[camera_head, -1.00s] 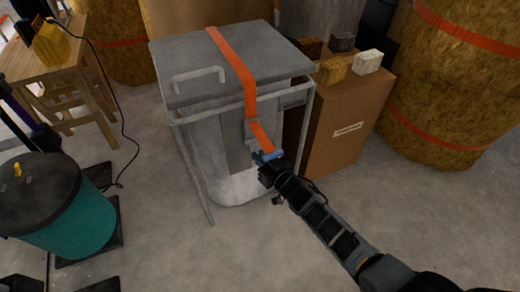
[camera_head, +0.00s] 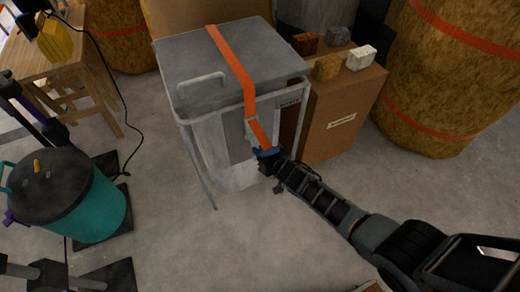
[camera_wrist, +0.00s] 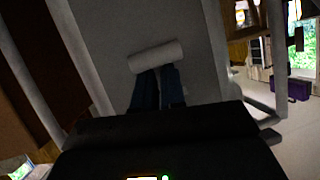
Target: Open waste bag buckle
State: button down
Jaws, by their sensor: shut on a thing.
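The waste bag stand is a grey frame with a grey lid (camera_head: 210,60). An orange strap (camera_head: 232,62) runs over the lid and down the front. A small grey buckle plate (camera_head: 251,128) sits on the strap at the front, and a short orange part (camera_head: 260,136) slants down from it. My gripper (camera_head: 268,154) is at the lower end of this orange part. In the wrist view, the dark blue fingers of my gripper (camera_wrist: 157,88) are shut at a pale round bar (camera_wrist: 155,55), apparently the buckle's handle. My gripper hides the exact contact.
A cardboard box (camera_head: 342,115) with several stone samples on top stands close right of the stand. A teal drum (camera_head: 85,205) and a wooden table (camera_head: 85,65) are at left. A large straw-coloured bale (camera_head: 440,85) is at right.

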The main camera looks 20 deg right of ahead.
jog(key=shift+s+d+f, duration=0.2)
jog(key=shift+s+f, duration=0.25)
jog(key=shift+f, duration=0.15)
jog(key=c, duration=0.6)
grip_release()
jog(key=o, duration=0.3)
jog(key=shift+w+r, duration=0.1)
jog(key=shift+r, duration=0.05)
jog(key=shift+w+r, duration=0.1)
jog(key=p+v, duration=0.7)
jog(key=shift+s+r, duration=0.15)
jog(key=shift+s, duration=0.25)
